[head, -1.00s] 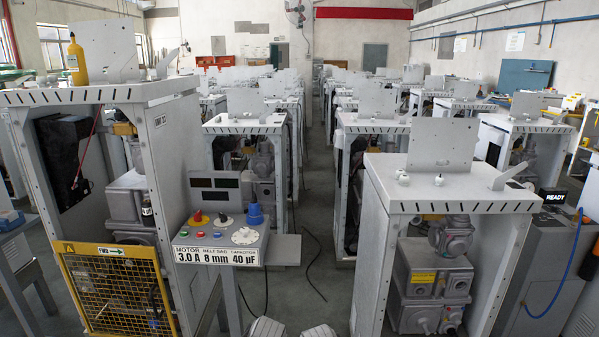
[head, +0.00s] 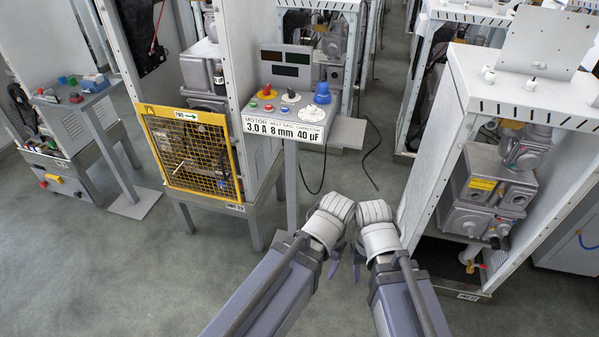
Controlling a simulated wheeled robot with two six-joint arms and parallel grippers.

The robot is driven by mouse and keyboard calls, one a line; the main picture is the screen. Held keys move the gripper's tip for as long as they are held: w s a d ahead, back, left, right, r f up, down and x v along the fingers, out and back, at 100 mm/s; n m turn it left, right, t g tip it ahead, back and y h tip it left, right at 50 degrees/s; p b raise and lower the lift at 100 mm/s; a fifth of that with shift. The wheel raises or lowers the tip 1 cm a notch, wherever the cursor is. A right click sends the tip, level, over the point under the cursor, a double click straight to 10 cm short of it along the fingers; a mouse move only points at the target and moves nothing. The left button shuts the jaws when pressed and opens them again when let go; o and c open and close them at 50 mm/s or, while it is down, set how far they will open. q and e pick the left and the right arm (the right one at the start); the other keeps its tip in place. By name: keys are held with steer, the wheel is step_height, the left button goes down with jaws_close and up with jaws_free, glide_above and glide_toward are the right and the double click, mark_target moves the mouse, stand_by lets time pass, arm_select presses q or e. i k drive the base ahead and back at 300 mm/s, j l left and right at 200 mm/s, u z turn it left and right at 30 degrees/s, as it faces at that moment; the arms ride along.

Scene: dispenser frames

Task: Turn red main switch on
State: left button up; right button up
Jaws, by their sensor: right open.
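A red knob on a yellow base (head: 267,90) sits at the back left of the sloped grey control panel (head: 256,127), in the middle of the head view. It looks like the red main switch; its on or off position is too small to read. My left gripper (head: 334,266) and right gripper (head: 358,268) hang side by side low in the view, in front of and below the panel, apart from it. The right gripper is open and empty. The left one's fingers are mostly hidden by its own wrist.
The panel also carries small buttons, a black knob, a white dial (head: 312,113) and a blue knob (head: 322,94). A yellow mesh guard (head: 190,150) stands left of it, an open cabinet (head: 470,140) at right. The floor in front is clear.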

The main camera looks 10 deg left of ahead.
mark_target(266, 91)
steer(key=i+l, duration=0.15)
steer(key=i, duration=0.25)
steer(key=i+l, duration=0.1)
steer(key=i, duration=0.25)
steer(key=i+l+u, duration=0.1)
steer(key=i, duration=0.3)
